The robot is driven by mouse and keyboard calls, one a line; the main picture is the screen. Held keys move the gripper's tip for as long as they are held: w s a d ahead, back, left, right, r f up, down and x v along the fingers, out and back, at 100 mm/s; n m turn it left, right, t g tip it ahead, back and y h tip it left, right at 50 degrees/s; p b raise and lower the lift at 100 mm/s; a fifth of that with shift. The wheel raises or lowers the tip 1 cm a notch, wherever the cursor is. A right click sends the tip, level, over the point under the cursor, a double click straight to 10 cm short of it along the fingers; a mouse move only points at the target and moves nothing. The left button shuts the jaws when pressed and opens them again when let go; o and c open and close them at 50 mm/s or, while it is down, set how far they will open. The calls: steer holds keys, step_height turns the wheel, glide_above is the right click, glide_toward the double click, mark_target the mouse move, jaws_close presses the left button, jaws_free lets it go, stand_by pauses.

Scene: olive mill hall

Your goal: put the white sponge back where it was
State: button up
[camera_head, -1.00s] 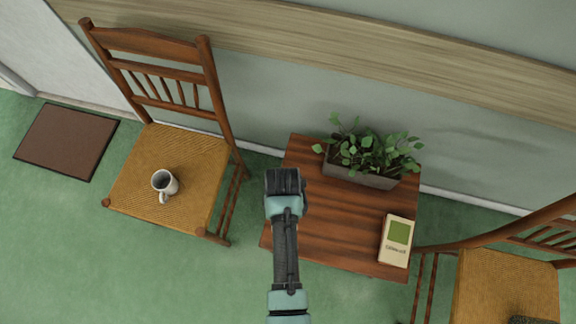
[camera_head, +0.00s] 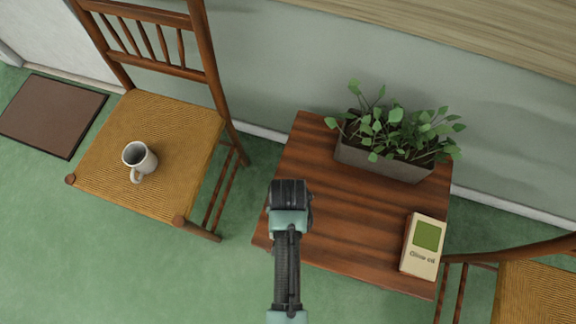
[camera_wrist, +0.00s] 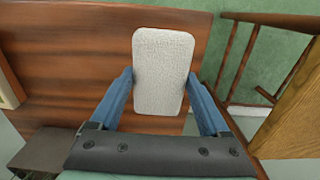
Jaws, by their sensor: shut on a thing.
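The white sponge (camera_wrist: 162,70) shows in the wrist view as a pale, rounded block with a rough surface. It is between the two blue fingers of my gripper (camera_wrist: 160,80), which is shut on it. In the head view my gripper (camera_head: 289,190) is over the left part of the small wooden table (camera_head: 330,225), and the sponge is hidden beneath it. The wrist view shows the table top behind the sponge. I cannot tell whether the sponge touches the table.
On the table are a planter (camera_head: 385,160) with leafy plants at the back and an olive oil tin (camera_head: 424,246) at the right. A left chair (camera_head: 165,120) bears a mug (camera_head: 138,157). Another chair (camera_head: 535,290) stands right. The table's middle is clear.

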step_height(320, 180, down, 7)
steer(key=b, duration=0.2)
steer(key=shift+f+b, duration=0.15)
steer(key=shift+b, duration=0.15)
